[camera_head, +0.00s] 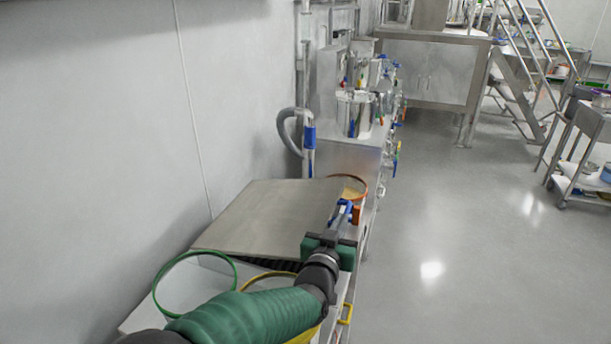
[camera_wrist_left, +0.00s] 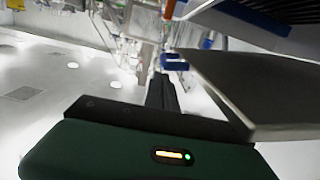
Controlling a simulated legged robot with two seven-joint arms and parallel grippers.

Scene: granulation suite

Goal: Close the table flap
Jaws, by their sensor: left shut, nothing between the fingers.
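The table flap (camera_head: 268,218) is a flat grey metal panel on the long bench along the left wall. It looks slightly tilted, with a dark gap under its near edge. In the left wrist view the flap (camera_wrist_left: 255,90) fills the right side, seen almost edge-on. My left gripper (camera_head: 342,212) is shut and empty at the flap's right edge. In the left wrist view its dark fingers (camera_wrist_left: 162,94) lie just left of the flap; I cannot tell whether they touch it. My right gripper is not in view.
A green ring (camera_head: 157,291) lies on the bench's near end. An orange-rimmed round sieve (camera_head: 357,180) sits beyond the flap. A grey hose with a blue cuff (camera_head: 309,137) stands by the wall. Metal equipment (camera_head: 355,112) is farther back. The floor (camera_head: 455,220) on the right is clear.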

